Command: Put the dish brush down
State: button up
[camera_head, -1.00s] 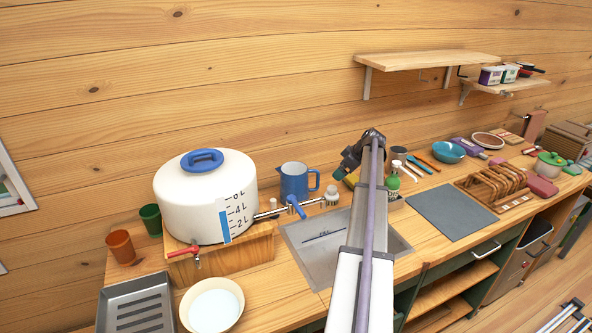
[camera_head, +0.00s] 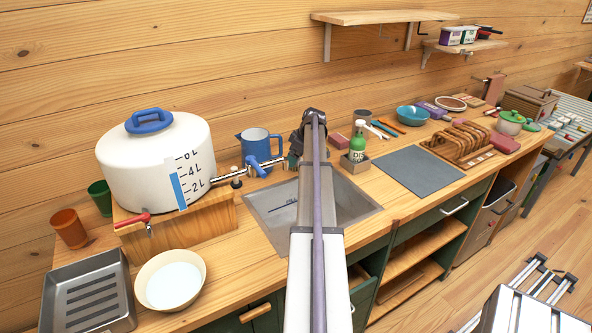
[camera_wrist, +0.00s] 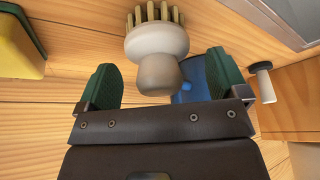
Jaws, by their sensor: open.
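The dish brush (camera_wrist: 155,42) shows in the wrist view, with a pale round body, a brownish-grey knob and tan bristles pointing away from my gripper. My gripper (camera_wrist: 160,88) is open, with one green finger pad on each side of the knob. A gap shows on both sides, so the pads look apart from it. In the head view my gripper (camera_head: 296,150) is at the back edge of the sink, just right of the blue jug (camera_head: 259,150). I cannot make out the brush there, behind my arm.
The sink (camera_head: 352,200) lies in front of my gripper. The tap (camera_head: 232,178) and the white water tank (camera_head: 150,165) stand to the left. A green soap bottle (camera_head: 357,145) stands to the right. A yellow-green sponge (camera_wrist: 18,45) is at the wrist view's left. The grey mat (camera_head: 418,170) is bare.

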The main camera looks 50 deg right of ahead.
jog(key=shift+b+x, duration=0.3)
jog(key=shift+x, duration=0.85)
jog(key=shift+s+r, duration=0.15)
jog(key=shift+r, duration=0.05)
jog(key=c, duration=1.1)
notch_tip(320, 180, up, 10)
jog(key=p, duration=1)
jog(key=shift+r+p, duration=0.2)
jog(key=shift+p, duration=0.2)
jog(key=shift+f, duration=0.2)
